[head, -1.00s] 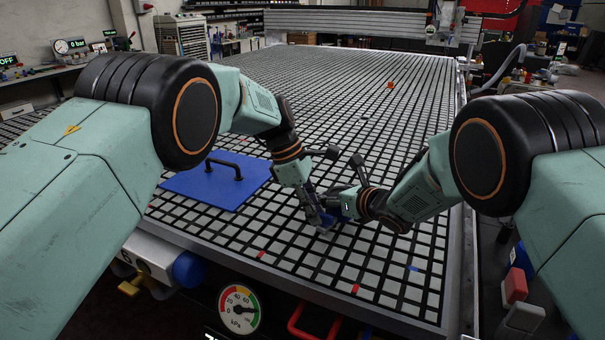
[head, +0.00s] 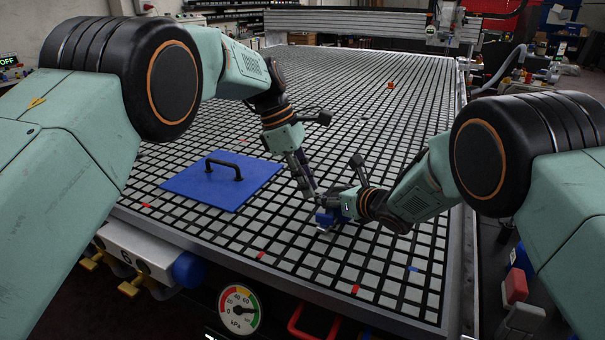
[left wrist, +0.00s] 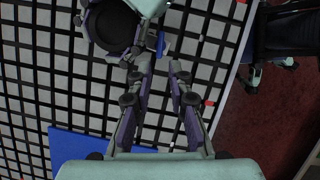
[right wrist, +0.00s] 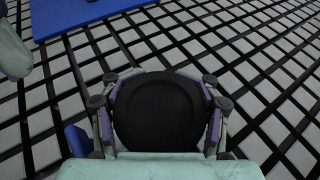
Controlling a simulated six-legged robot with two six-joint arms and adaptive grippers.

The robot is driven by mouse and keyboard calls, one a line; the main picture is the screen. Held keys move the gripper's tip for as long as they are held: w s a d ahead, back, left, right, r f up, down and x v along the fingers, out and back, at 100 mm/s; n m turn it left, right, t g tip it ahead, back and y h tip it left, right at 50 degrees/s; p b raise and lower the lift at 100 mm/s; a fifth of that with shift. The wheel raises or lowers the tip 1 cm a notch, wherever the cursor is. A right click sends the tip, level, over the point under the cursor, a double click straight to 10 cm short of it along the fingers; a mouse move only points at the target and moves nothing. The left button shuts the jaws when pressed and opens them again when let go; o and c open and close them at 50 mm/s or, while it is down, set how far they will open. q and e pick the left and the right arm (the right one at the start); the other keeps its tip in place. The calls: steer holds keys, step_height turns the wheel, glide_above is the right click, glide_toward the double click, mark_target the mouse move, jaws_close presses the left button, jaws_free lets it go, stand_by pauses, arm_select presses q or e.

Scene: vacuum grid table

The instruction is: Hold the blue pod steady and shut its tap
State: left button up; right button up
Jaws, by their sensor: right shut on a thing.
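The small blue pod (head: 328,217) sits on the grid table, mostly covered by my grippers in the head view. A blue part of it shows in the left wrist view (left wrist: 163,46) and the right wrist view (right wrist: 77,140). My right gripper (head: 346,202) is shut on the pod's round black body (right wrist: 157,112), which fills the space between its fingers. My left gripper (head: 312,190) is just left of and above the pod; in the left wrist view its fingers (left wrist: 160,64) are apart with nothing between them.
A flat blue plate with a black handle (head: 220,182) lies on the table left of the pod. A pressure gauge (head: 239,309) and yellow valves (head: 128,288) are at the table's front. Small red pieces are scattered about. The grid (head: 370,130) behind the pod is largely clear.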

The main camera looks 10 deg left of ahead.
mark_target(320, 215)
arm_select(q)
steer(key=x, duration=0.7)
steer(key=shift+s+f, duration=0.1)
steer(key=shift+f, duration=0.15)
steer(key=shift+d+r+n, duration=0.1)
steer(key=shift+n, duration=0.3)
steer(key=n, duration=0.1)
steer(key=n+t, duration=0.1)
steer(key=n, duration=0.1)
steer(key=shift+s+t, duration=0.25)
steer(key=shift+t, duration=0.05)
steer(key=n+t, duration=0.1)
steer(key=n, duration=0.2)
steer(key=n+y, duration=0.1)
steer(key=n, duration=0.1)
steer(key=shift+s+d+n+t, duration=0.15)
steer(key=shift+s+n+t, duration=0.1)
steer(key=shift+n+t, duration=0.15)
steer(key=v, duration=1.2)
steer(key=shift+w, duration=0.1)
